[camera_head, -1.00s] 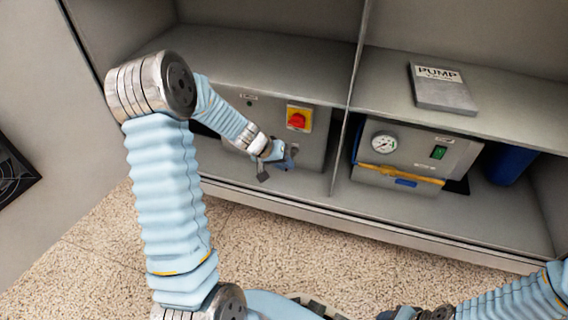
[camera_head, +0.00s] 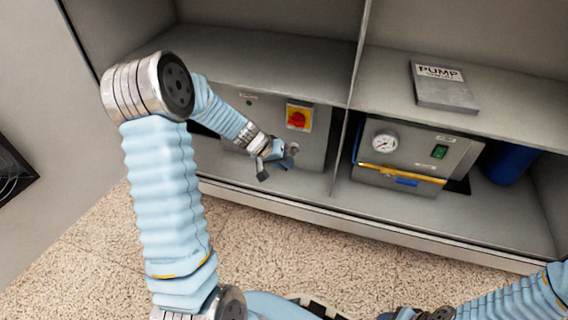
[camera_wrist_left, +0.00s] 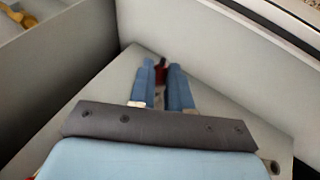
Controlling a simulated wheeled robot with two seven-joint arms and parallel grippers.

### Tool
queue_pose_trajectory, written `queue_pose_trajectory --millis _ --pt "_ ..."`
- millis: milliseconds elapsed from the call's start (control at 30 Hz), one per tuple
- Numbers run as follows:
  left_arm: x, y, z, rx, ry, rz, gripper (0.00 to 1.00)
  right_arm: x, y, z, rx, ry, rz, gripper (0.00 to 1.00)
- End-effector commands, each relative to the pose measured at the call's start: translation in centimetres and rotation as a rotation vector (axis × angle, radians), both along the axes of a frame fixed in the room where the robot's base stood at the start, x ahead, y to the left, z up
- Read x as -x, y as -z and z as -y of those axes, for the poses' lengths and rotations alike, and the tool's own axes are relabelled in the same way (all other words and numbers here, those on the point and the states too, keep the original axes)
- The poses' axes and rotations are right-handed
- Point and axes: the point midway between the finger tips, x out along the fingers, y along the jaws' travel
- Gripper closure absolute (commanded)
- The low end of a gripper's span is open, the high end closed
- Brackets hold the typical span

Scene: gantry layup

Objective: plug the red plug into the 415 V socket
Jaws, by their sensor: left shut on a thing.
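My left gripper (camera_head: 286,161) is at the front of the grey panel in the left bay, below and left of the red and yellow switch. In the left wrist view its two blue fingers (camera_wrist_left: 163,84) are shut on the red plug (camera_wrist_left: 161,72), a small dark red piece between the fingertips. The plug cannot be made out in the head view. A small round grey fitting (camera_head: 292,149) shows on the panel just above the fingers. I cannot read whether it is the 415 V socket. The gripper of my right arm, at the lower right, does not show.
The grey panel (camera_head: 316,150) carries a red rotary switch (camera_head: 298,117) on a yellow plate. A divider (camera_head: 349,110) separates it from the right bay. There stand a pump unit with a gauge (camera_head: 385,142) and a blue cylinder (camera_head: 511,164).

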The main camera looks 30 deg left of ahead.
Motion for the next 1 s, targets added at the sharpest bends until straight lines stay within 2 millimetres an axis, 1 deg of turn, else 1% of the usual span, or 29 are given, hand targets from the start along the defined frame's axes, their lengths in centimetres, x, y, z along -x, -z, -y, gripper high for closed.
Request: queue_pose_trajectory --millis 33,500,767,1000 --pt "-0.02 0.11 0.0 -0.001 0.0 0.001 1.0 0.0 0.25 0.01 0.0 0.0 0.0 0.46" --pt "-0.01 0.02 0.01 0.0 0.0 0.0 1.0 0.0 0.2 0.0 0.0 0.0 0.0 0.46" --pt "-0.02 0.14 0.02 0.0 0.001 0.001 1.0 0.01 0.75 0.0 0.0 0.0 0.0 0.46" --pt "0.0 0.02 0.02 0.0 0.0 0.0 1.0 0.0 0.69 0.0 0.0 0.0 0.0 0.46"
